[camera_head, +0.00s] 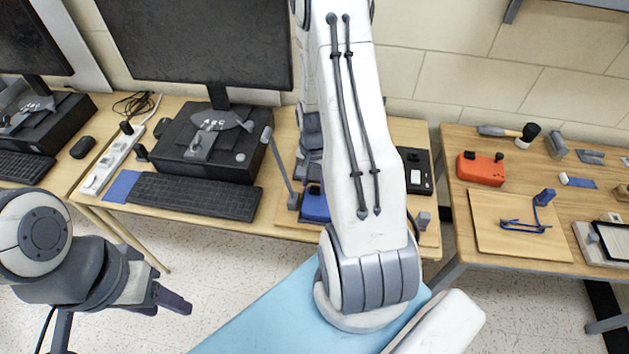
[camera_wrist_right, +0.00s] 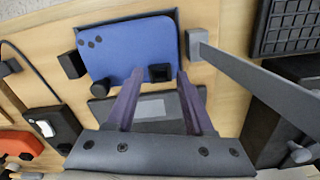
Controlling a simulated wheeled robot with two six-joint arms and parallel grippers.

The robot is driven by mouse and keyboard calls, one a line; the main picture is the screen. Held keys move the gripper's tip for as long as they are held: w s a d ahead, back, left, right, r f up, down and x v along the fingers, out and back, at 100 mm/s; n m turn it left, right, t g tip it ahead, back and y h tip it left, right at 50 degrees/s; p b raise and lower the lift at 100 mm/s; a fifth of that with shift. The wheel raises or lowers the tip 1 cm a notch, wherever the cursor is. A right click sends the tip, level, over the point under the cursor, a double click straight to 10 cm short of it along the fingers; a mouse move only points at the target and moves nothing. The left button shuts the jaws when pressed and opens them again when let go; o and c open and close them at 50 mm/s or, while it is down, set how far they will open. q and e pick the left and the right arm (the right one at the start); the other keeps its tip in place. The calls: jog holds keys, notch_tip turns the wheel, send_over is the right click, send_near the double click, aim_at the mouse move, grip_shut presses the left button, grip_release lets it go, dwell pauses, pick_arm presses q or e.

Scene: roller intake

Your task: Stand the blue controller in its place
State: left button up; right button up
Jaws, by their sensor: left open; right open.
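The blue controller (camera_wrist_right: 125,48) has a rounded blue body with small black dots and a black square part (camera_wrist_right: 160,72) at its lower right edge. It sits over a wooden board; its exact tilt is unclear. In the head view only a blue piece (camera_head: 314,205) shows beside my right arm. My right gripper (camera_wrist_right: 160,78) is open, its purple fingers reaching the controller's near edge, the left finger overlapping it in the picture, the right just past its corner. Contact cannot be told. In the head view my arm hides that gripper. My left gripper (camera_head: 175,299) is open and empty over the floor.
A slanting grey bar (camera_wrist_right: 250,75) stands close right of the controller, a dark block (camera_wrist_right: 70,65) left. A keyboard (camera_head: 195,195) and monitor (camera_head: 200,45) are left on the table. The right table holds an orange case (camera_head: 480,168) and a board with a blue stand (camera_head: 540,200).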

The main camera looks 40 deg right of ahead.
jog(key=o, duration=0.6)
jog(key=shift+c, duration=0.2)
notch_tip(320, 180, up, 12)
jog(key=a+r+n+p, duration=0.3)
jog(key=a+r+n, duration=0.35)
jog(key=a, duration=0.35)
jog(key=s+a+r+n+p, duration=0.4)
jog(key=s+a+r+n, duration=0.2)
jog(key=a, duration=0.4)
jog(key=s+a+r+n+y+p, duration=0.1)
jog(key=s+a+r+n+p, duration=0.3)
jog(key=s+a+r+n, duration=0.3)
jog(key=s+a+r, duration=0.2)
jog(key=s+a, duration=0.1)
jog(key=shift+a, duration=0.35)
